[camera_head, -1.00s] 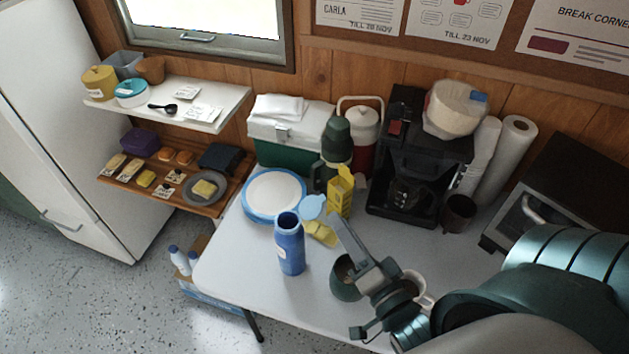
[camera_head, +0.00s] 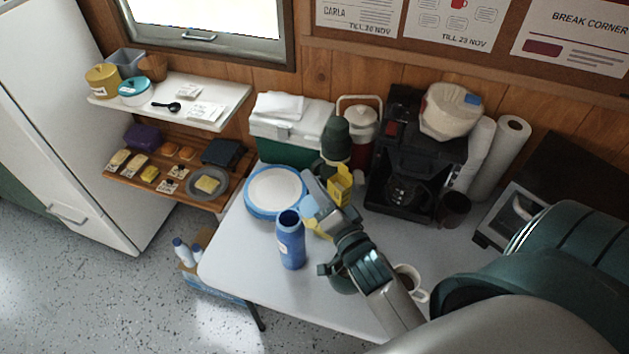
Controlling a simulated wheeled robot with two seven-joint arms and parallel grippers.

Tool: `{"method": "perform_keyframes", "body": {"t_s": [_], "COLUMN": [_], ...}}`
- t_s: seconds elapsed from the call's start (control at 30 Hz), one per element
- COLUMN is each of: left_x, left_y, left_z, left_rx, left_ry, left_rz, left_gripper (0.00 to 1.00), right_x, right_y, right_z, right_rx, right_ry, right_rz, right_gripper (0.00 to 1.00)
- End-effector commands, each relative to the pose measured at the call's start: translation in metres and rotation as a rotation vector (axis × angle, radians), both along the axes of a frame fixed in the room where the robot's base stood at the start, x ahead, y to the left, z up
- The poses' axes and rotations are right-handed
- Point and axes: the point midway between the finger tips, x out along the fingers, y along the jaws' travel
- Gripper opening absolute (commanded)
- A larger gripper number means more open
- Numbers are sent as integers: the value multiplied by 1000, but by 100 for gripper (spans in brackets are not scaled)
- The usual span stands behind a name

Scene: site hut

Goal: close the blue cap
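An open blue bottle (camera_head: 291,243) stands upright on the white table, its dark mouth facing up. The light blue cap (camera_head: 309,207) shows only as a small patch to the right of the bottle's mouth. The rest of it is hidden behind my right gripper (camera_head: 314,187). This gripper reaches in from the lower right, its long grey fingers pointing up and left over the cap. I cannot tell whether it touches the cap or how far apart its fingers are. My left gripper is not in view.
A blue-rimmed plate (camera_head: 274,191) lies behind the bottle. A yellow carton (camera_head: 341,186) stands behind my gripper. A dark green bowl (camera_head: 341,284) and white mug (camera_head: 412,283) are by my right arm. A coffee machine (camera_head: 407,165) stands behind. The table left of the bottle is clear.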

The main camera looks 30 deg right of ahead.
Motion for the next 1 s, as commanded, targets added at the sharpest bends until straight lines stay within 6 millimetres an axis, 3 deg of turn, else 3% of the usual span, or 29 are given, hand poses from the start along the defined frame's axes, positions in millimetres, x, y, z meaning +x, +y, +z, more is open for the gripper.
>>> {"method": "perform_keyframes", "body": {"t_s": [0.27, 0.4, 1.0], "left_x": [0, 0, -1], "left_y": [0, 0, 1], "left_z": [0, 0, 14], "left_rx": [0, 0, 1], "left_ry": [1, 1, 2], "left_rz": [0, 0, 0], "left_gripper": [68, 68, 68], "right_x": [1, 1, 1], "right_y": [0, 0, 4], "right_z": [0, 0, 9], "right_rx": [0, 0, -111], "right_ry": [0, 0, 7], "right_rz": [0, 0, 0], "right_gripper": [22, 0, 0]}}
